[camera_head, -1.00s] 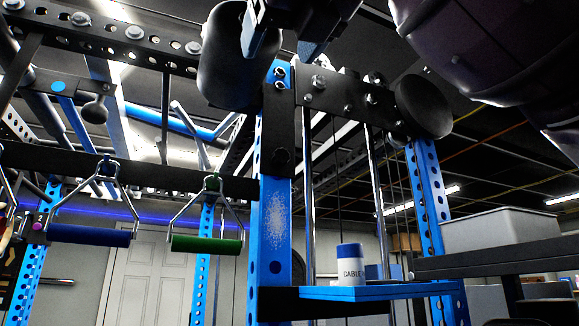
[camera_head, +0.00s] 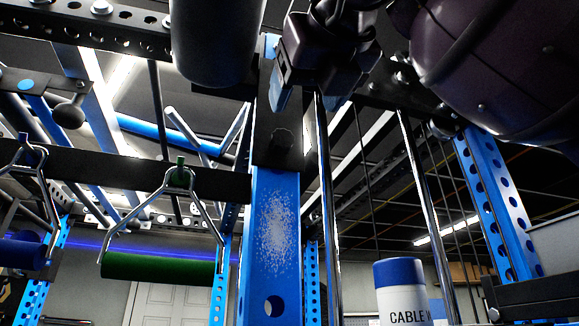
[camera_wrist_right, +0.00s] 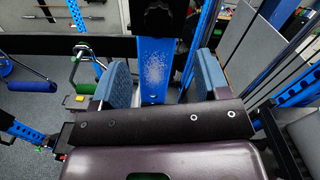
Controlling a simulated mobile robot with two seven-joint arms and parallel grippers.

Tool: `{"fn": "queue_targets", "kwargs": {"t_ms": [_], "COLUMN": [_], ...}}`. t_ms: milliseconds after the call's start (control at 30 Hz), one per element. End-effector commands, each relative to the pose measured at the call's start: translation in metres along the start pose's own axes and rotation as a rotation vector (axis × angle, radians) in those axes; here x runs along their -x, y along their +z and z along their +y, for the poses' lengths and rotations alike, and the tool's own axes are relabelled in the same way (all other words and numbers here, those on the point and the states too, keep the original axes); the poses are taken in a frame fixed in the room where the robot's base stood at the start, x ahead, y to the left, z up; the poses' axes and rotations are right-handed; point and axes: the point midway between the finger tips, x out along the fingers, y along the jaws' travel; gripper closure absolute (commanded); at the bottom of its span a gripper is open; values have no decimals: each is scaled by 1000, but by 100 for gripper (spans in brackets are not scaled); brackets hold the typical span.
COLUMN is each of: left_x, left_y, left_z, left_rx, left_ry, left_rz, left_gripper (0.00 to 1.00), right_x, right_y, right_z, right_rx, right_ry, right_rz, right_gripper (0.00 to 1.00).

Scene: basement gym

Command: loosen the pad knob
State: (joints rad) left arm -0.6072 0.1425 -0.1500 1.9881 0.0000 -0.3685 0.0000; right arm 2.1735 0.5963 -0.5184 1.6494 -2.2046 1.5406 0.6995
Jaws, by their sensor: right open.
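The black pad knob (camera_head: 283,141) sits on a black bracket plate (camera_head: 265,118) on the blue upright. A thick black roller pad (camera_head: 214,40) hangs to its upper left. My right gripper (camera_head: 308,98) is open and empty, above and slightly right of the knob in the head view, apart from it. In the right wrist view, its two blue-padded fingers (camera_wrist_right: 164,80) stand either side of the upright's worn patch. My left gripper is out of view.
The blue upright (camera_head: 262,225) has a pale worn patch below the plate. A green-grip handle (camera_head: 158,268) hangs at left. A white and blue can marked CABLE (camera_head: 401,290) stands lower right. Chrome guide rods (camera_head: 326,210) run beside the upright.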

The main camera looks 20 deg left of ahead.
Motion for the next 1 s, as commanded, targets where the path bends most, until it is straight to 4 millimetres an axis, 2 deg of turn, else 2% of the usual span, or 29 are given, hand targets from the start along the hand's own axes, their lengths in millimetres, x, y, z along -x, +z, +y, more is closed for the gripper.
{"fn": "queue_targets", "kwargs": {"t_ms": [300,500,700,1000], "left_x": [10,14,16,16], "left_y": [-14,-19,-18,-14], "left_z": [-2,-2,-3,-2], "left_rx": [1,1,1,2], "left_ry": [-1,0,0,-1], "left_rz": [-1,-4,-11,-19], "left_gripper": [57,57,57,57], "right_x": [-54,-81,-95,-96], "right_y": [1,1,0,-1], "right_z": [0,0,0,0], "right_rx": [-1,-1,0,1], "right_ry": [2,1,2,1], "right_rz": [5,3,3,1], "right_gripper": [31,31,31,31]}}
